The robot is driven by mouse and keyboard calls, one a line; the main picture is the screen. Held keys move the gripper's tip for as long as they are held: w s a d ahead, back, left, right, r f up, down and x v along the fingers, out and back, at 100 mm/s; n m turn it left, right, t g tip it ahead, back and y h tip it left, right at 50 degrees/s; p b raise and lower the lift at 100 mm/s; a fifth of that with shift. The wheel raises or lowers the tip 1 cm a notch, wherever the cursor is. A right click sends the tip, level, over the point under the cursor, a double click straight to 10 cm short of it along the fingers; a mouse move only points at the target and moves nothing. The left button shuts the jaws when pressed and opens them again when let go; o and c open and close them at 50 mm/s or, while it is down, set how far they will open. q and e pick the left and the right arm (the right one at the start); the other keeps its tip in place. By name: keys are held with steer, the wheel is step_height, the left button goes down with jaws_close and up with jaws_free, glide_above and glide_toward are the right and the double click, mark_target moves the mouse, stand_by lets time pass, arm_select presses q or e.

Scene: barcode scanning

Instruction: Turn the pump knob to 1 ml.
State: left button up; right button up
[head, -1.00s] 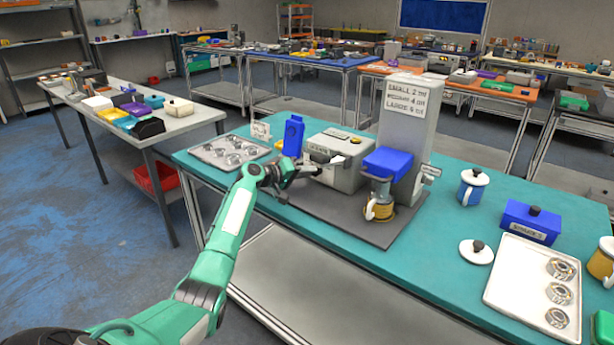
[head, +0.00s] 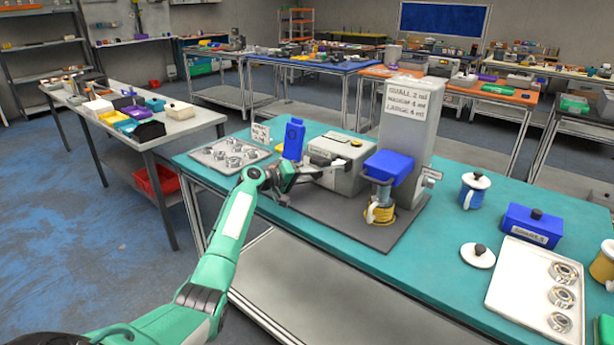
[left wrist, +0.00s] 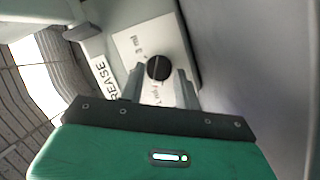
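The pump is a grey box (head: 352,151) on a dark mat on the teal table, left of a tall grey dispenser. In the left wrist view, its face carries a white dial plate (left wrist: 140,44) marked 1 ml and 3 ml, beside a partly hidden label ending in "REASE". The round black knob (left wrist: 158,68) sits on the plate; I cannot tell its exact setting. My left gripper (left wrist: 160,82) is open, with a finger on each side of the knob and visible gaps. In the head view the left gripper (head: 338,168) is at the pump's front. My right gripper is out of view.
A lid (head: 478,256) lies right.

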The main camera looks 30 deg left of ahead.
arm_select(q)
steer(key=shift+s, duration=0.1)
